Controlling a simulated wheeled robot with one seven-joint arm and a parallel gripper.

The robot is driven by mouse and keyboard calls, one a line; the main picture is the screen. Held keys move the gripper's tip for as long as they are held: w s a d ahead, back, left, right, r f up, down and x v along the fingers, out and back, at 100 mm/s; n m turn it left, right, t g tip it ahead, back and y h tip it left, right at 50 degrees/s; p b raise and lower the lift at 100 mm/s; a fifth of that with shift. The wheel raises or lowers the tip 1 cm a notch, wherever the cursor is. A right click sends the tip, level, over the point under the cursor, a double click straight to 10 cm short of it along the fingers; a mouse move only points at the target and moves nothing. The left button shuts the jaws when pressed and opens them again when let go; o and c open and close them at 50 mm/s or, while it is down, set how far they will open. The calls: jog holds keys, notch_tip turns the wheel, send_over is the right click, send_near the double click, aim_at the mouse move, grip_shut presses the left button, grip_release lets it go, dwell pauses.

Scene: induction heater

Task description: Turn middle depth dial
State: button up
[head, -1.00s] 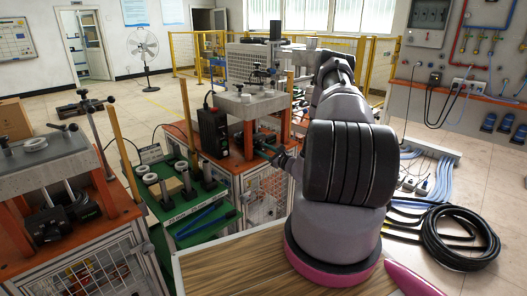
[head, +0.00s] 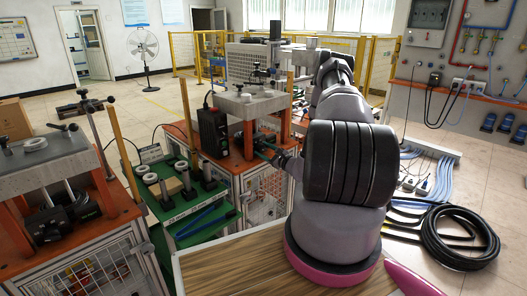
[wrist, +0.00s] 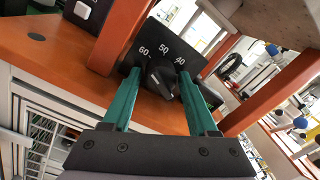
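The depth dial (wrist: 162,78) is a black knob on a dark panel with the numbers 60, 50 and 40 around its upper side. It shows in the wrist view between the two green fingers of my gripper (wrist: 160,73). One finger is on the knob's left and the other on its right, with the fingers apart. Contact with the knob cannot be made out clearly. In the head view my gripper (head: 264,151) reaches into the middle machine (head: 250,105) from the right, and the dial is too small to tell there.
Orange uprights (wrist: 118,35) stand on both sides of the dial panel in the wrist view. A black control box (head: 212,132) is left of my gripper, and a green tray (head: 196,208) with metal parts stands left of the machine. A second press (head: 50,160) is at far left.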

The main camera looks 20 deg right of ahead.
jog(key=shift+o, duration=0.5)
jog(key=v, duration=1)
jog(key=shift+s+d, duration=0.15)
jog(key=shift+s, duration=0.25)
jog(key=shift+f, duration=0.1)
jog(key=w+a+r+n+g+y, duration=0.1)
jog(key=a+r+n+g+y, duration=0.65)
jog(key=r, duration=0.85)
jog(key=s+a+r+n+g, duration=0.6)
jog(key=a+r+n, duration=0.1)
jog(key=a+r, duration=0.45)
jog(key=s+a+r+n+t+h, duration=0.1)
jog(key=s+r+n+h, duration=0.3)
jog(key=s+r, duration=0.4)
jog(key=s+a+r+n+t+h, duration=0.1)
jog(key=s+r+h, duration=0.6)
jog(key=s, duration=0.7)
notch_tip(320, 180, up, 2)
jog(key=n+t, duration=0.1)
jog(key=n, duration=0.1)
jog(key=shift+r+n, duration=0.15)
jog(key=shift+n, duration=0.2)
